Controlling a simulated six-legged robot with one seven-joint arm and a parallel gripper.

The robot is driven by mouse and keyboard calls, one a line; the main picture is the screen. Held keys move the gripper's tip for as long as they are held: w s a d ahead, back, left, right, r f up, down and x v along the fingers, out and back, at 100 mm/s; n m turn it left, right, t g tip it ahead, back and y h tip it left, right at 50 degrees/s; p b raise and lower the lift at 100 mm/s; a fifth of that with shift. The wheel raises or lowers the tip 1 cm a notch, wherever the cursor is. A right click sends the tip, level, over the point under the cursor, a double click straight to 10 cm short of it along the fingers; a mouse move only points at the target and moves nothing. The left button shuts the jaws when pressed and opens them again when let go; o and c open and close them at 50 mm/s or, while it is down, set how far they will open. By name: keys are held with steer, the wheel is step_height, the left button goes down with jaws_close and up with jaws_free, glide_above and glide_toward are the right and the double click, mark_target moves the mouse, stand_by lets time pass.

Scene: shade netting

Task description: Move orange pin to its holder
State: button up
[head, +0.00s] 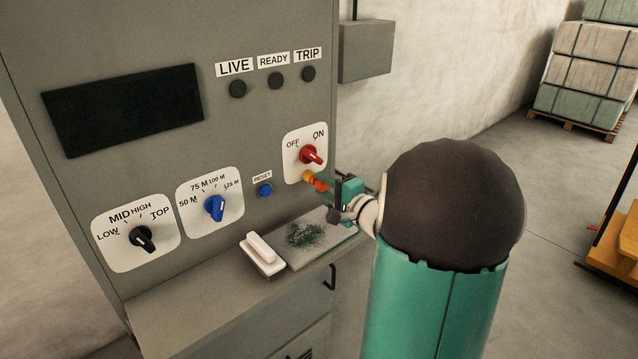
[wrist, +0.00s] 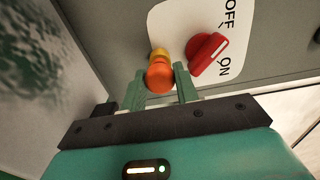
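The orange pin (head: 320,186) is at the cabinet front just below the red OFF/ON switch (head: 311,155). Its round orange head (wrist: 159,77) shows in the wrist view, with a yellow round piece (wrist: 159,54) directly behind it against the panel. The yellow piece also shows in the head view (head: 308,177). My gripper (wrist: 160,80) has its two green fingers on either side of the orange head, seemingly touching it. How deep the pin sits in the yellow piece is hidden. I cannot make out a separate holder.
A ledge below the panel carries a grey plate (head: 325,238) with dark green shreds and a white block (head: 262,254). The panel has a blue button (head: 265,190), a blue dial (head: 215,207) and a black dial (head: 142,238).

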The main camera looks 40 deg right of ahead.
mark_target(325, 187)
steer(key=shift+s, duration=0.8)
jaws_close()
steer(key=shift+s, duration=1.85)
steer(key=shift+s, duration=0.1)
steer(key=s, duration=0.3)
steer(key=shift+s+d, duration=0.1)
steer(key=shift+s, duration=0.3)
